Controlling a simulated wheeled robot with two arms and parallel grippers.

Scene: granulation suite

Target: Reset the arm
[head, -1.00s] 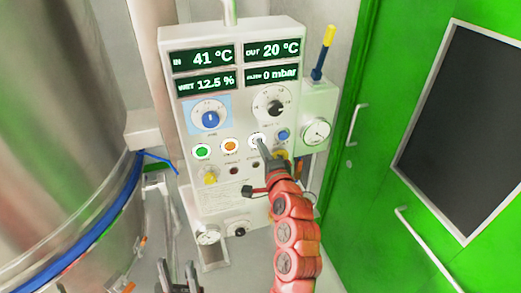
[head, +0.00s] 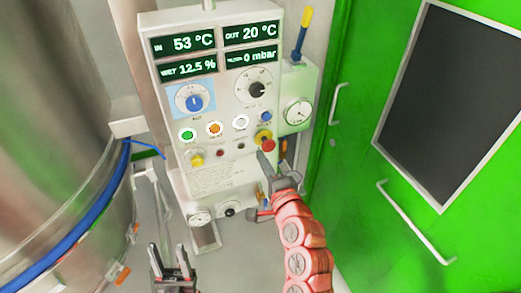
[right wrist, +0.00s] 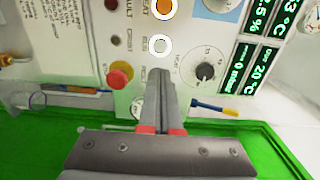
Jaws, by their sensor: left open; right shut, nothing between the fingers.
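The control panel (head: 230,100) stands upright in the head view, with a green button (head: 188,135), an orange button (head: 215,129) and a white button (head: 240,122) in a row. The white button also shows in the right wrist view (right wrist: 160,45). My right gripper (head: 263,160) is shut and empty, in front of the panel's lower right, below the white button and near the red stop knob (head: 268,145). In the right wrist view its closed fingers (right wrist: 164,75) point at the panel; I cannot tell the gap. My left gripper (head: 169,252) is open and empty at the bottom.
A large steel vessel (head: 60,130) with a blue band fills the left. A green door (head: 355,180) with a dark window and handles stands on the right. A pressure gauge (head: 298,112) sits beside the panel. Floor shows below the panel.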

